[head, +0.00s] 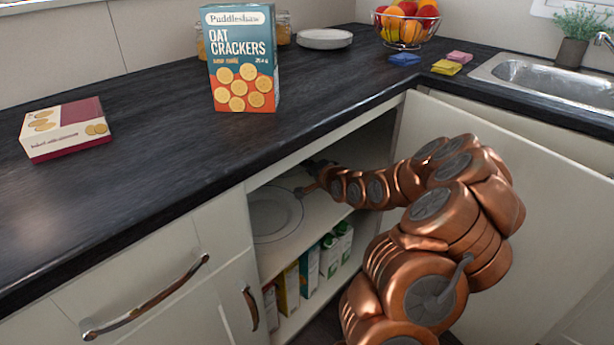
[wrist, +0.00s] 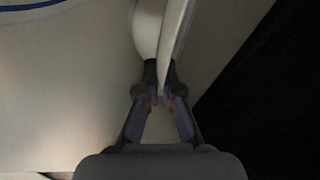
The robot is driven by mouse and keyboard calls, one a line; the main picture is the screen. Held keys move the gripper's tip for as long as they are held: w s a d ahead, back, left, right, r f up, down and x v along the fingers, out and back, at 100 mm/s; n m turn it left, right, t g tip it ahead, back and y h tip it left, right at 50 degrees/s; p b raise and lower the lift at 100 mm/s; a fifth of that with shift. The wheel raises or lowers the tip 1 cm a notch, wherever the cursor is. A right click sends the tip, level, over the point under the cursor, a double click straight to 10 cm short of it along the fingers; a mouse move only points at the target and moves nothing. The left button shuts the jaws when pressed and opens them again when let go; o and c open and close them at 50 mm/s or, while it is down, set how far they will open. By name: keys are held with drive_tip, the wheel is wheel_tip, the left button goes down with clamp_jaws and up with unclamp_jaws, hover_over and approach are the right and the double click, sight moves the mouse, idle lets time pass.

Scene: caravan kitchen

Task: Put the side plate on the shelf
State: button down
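My arm reaches through the open cupboard front, and my gripper (head: 314,172) is inside, partly hidden under the worktop edge. In the wrist view my gripper (wrist: 161,88) has its fingers close together on the edge of a pale plate, apparently the side plate (wrist: 176,35). This plate is seen nearly edge-on, tilted steeply, and runs out of the picture at the top. In the head view I cannot make it out. The shelf (head: 313,222) is pale, and a large plate (head: 275,212) lies flat on its left part. A blue-rimmed edge (wrist: 30,8) shows at the wrist view's top left.
Cartons (head: 310,270) stand on the level below the shelf. The open cupboard door (head: 500,215) is right of my arm. On the worktop are a cracker box (head: 241,60), a small box (head: 65,130), white plate-like crockery (head: 325,39) and a fruit bowl (head: 405,28).

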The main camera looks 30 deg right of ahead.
drive_tip(key=shift+w, duration=0.3)
wheel_tip(320, 180, down, 4)
drive_tip(key=shift+d+r+b, duration=0.1)
drive_tip(key=shift+r+b, duration=0.1)
drive_tip(key=shift+b, duration=0.5)
drive_tip(key=c, duration=1.3)
unclamp_jaws()
drive_tip(key=shift+s, duration=0.1)
drive_tip(key=shift+p+v, duration=0.9)
drive_tip(key=shift+v, duration=5)
drive_tip(key=shift+r, duration=0.1)
